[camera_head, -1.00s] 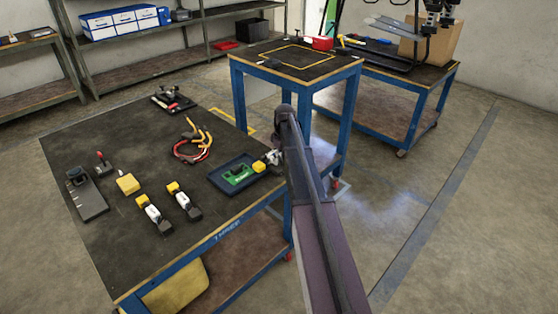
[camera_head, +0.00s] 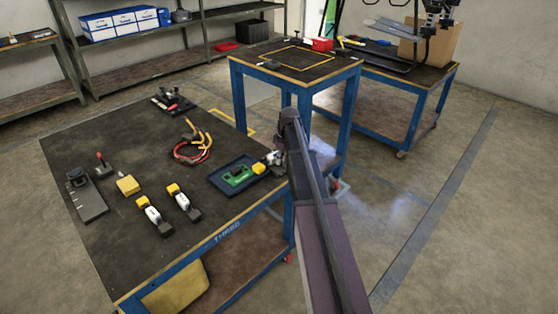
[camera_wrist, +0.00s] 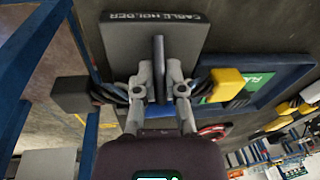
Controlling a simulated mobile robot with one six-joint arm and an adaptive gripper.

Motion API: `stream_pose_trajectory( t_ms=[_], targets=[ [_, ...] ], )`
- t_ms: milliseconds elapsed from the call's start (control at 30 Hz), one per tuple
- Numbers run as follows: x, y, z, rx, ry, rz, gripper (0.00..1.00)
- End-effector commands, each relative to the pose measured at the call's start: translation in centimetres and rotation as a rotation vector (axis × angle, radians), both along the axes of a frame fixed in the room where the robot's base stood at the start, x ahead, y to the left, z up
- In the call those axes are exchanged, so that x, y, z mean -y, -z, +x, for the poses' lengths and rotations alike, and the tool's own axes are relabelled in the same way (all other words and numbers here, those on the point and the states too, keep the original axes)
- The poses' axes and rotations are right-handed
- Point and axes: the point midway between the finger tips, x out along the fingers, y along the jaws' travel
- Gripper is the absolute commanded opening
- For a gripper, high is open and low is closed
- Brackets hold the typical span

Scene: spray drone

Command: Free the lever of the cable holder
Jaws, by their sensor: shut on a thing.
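In the wrist view, the cable holder (camera_wrist: 185,38) is a dark grey block with its name printed along the far edge. Its thin dark upright lever (camera_wrist: 158,52) stands between the fingertips of my gripper (camera_wrist: 158,82), which is shut on it. A cable passes under the fingers, between a dark block (camera_wrist: 72,95) on the left and a yellow connector (camera_wrist: 228,84) on the right. In the head view, my gripper (camera_head: 275,157) is at the right edge of the table beside the yellow connector (camera_head: 259,168). My arm hides the holder there.
A blue tray (camera_head: 216,180) with a green board (camera_head: 240,176) lies just left of my gripper. Red and yellow cables (camera_head: 192,150), a yellow block (camera_head: 128,185) and several tools are spread over the dark table (camera_head: 110,135). A blue-framed table (camera_head: 300,82) stands behind.

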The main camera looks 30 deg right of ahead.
Motion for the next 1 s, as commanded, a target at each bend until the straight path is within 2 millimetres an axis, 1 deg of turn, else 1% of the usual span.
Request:
stream_pose_trajectory(
  t_ms=[33, 267, 700, 1000],
  targets=[
    [-0.1, -0.1, -0.5, 0.025, 0.001, 0.011, 0.0],
    [0.0, -0.3, -1.1, 0.19, 0.001, 0.071, 0.0],
    [0.4, -0.5, -2.2, 0.561, 0.001, 0.205, 0.0],
    [0.6, -0.7, -2.6, 0.72, -0.002, 0.263, 0.0]
  ],
)
